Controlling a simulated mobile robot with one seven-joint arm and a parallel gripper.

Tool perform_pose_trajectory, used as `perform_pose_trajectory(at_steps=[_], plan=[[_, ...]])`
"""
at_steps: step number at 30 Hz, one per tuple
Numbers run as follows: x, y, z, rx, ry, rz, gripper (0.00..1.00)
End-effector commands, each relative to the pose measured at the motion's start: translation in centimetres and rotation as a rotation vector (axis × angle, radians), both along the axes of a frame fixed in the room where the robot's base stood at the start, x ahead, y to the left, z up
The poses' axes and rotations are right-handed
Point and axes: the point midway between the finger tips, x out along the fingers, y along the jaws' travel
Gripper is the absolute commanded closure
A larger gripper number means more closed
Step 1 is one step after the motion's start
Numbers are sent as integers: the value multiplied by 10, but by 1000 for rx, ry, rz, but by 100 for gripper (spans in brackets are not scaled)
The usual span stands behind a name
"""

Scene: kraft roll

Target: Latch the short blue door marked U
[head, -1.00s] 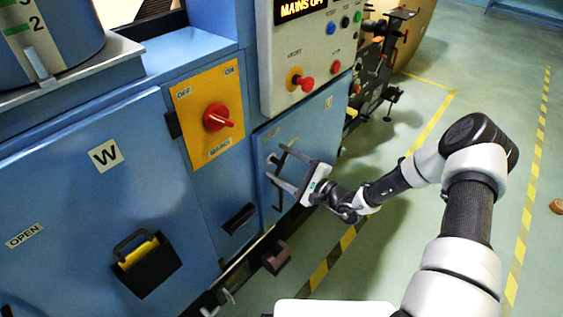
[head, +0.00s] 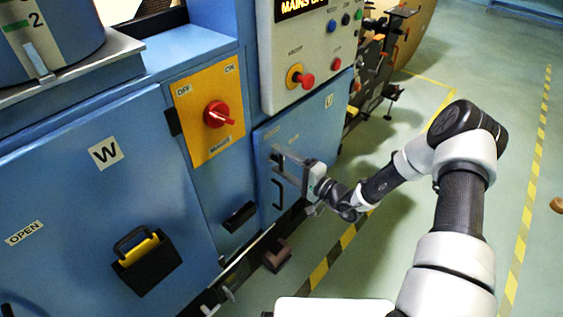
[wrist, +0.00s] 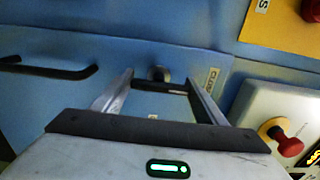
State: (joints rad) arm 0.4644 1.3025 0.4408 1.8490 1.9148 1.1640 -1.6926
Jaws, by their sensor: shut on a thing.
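The short blue door (head: 305,128) carries a U label (head: 329,101) at its upper right and sits low on the machine front. It looks about flush with the panel, but I cannot tell whether it is fully shut. My gripper (head: 276,162) reaches the door's upper left part. In the wrist view, my gripper (wrist: 160,83) has its fingers either side of a dark latch lever (wrist: 174,87), shut on it. A round metal pivot (wrist: 158,73) shows just behind the lever. A label starting "CL" (wrist: 212,80) is right of it. The fingers partly hide the latch in the head view.
A black door handle (head: 277,194) is below my gripper; it also shows in the wrist view (wrist: 50,70). The yellow mains panel with a red switch (head: 217,114) is at left, the control box (head: 308,50) above. The big W door (head: 90,200) is further left.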

Motion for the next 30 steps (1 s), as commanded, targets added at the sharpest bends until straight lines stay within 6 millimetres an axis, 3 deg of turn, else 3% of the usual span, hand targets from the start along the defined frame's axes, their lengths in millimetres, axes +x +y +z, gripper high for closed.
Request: perform_pose_trajectory(at_steps=[15,16,19,30], plan=[[1,-1,0,-14,-17,-2,57],[1,-1,0,-14,-17,-2,31],[1,-1,0,-13,-17,-1,16],[-2,-4,0,-12,-15,-2,16]])
